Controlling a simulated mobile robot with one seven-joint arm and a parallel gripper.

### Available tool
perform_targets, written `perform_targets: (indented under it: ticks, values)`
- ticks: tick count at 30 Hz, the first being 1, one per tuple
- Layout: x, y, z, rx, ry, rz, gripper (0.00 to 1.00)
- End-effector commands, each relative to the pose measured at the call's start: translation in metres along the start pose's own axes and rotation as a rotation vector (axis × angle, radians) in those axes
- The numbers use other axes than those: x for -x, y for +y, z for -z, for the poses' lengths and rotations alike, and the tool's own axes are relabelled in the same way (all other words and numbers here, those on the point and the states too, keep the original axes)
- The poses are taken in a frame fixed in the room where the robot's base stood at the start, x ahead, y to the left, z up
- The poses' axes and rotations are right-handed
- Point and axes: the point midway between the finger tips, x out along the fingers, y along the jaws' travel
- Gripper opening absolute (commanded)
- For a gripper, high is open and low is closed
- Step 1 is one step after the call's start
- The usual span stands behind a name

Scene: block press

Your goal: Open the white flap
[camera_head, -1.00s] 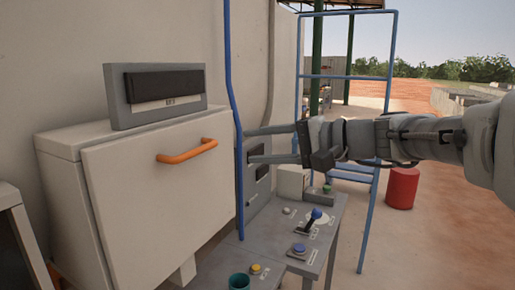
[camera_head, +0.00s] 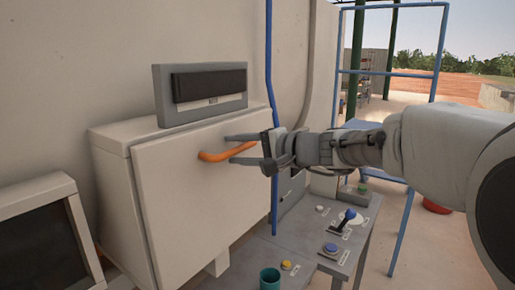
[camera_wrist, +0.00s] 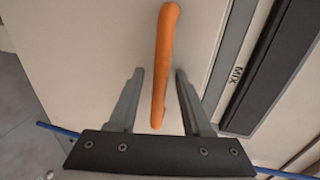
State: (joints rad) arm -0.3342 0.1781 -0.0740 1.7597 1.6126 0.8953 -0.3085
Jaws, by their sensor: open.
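The white flap (camera_head: 190,210) is the slanted front of a white cabinet and looks closed. An orange bar handle (camera_head: 215,156) is fixed near its upper right part. My gripper (camera_head: 228,149) is at the right end of the handle, its fingers pointing left. In the wrist view the orange handle (camera_wrist: 161,70) runs between my two open fingers (camera_wrist: 155,85), with a gap on both sides. The handle's near end lies between the fingers and its far end reaches past them. I cannot tell whether the fingers touch the flap.
A grey box with a dark display (camera_head: 208,88) stands on the cabinet. A blue pipe (camera_head: 269,60) runs down the wall close to my gripper. Below right is a grey control table (camera_head: 300,262) with buttons, a lever and a teal cup (camera_head: 270,278). A dark monitor (camera_head: 45,245) stands at left.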

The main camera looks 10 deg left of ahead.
Motion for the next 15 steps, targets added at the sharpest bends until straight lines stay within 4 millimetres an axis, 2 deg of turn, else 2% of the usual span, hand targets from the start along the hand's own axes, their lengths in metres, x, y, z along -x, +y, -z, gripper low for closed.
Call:
perform_targets:
  ticks: [5,13,15]
  values:
    - [0.0000,0.0001,0.0000,0.000,0.000,0.000,0.49]
    - [0.0003,0.0001,0.0000,0.000,0.000,0.000,0.00]
    - [0.0004,0.0001,0.0001,0.000,0.000,0.000,0.00]
